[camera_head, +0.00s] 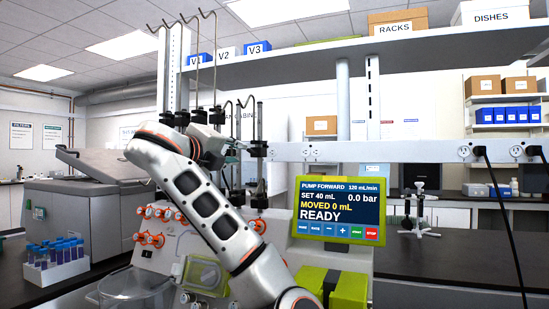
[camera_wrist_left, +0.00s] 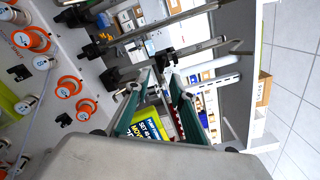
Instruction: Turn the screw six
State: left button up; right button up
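My left gripper (camera_head: 240,148) is raised among the upright metal rods above the cell processor (camera_head: 345,262). In the wrist view its two green-edged fingers (camera_wrist_left: 160,76) are apart, with nothing seen between the tips. A black clamp (camera_wrist_left: 166,58) on a rod lies just beyond the tips; I cannot tell whether they touch it. In the head view a black clamp (camera_head: 258,149) sits right of the gripper. Several more black clamps (camera_head: 199,116) are on the rods. No screw is marked six, and small screws are too fine to tell. My right gripper is not in view.
The processor's screen (camera_head: 340,209) reads READY, MOVED 0 mL. Orange-ringed valves (camera_head: 150,239) line its front; they show in the wrist view (camera_wrist_left: 67,88). A rack of blue-capped tubes (camera_head: 57,262) stands left. A shelf (camera_head: 370,49) spans above. Power cords (camera_head: 500,200) hang right.

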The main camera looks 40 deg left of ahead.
aim_at(251, 152)
pick_arm(q)
jog(key=x, duration=0.3)
jog(key=shift+w+r+b, duration=0.1)
jog(key=shift+w+b, duration=0.05)
jog(key=shift+b, duration=0.25)
jog(key=x, duration=0.3)
jog(key=shift+w, duration=0.2)
jog(key=shift+w+a+r, duration=0.1)
jog(key=shift+w+a, duration=0.05)
jog(key=shift+w, duration=0.3)
jog(key=c, duration=0.6)
grip_shut()
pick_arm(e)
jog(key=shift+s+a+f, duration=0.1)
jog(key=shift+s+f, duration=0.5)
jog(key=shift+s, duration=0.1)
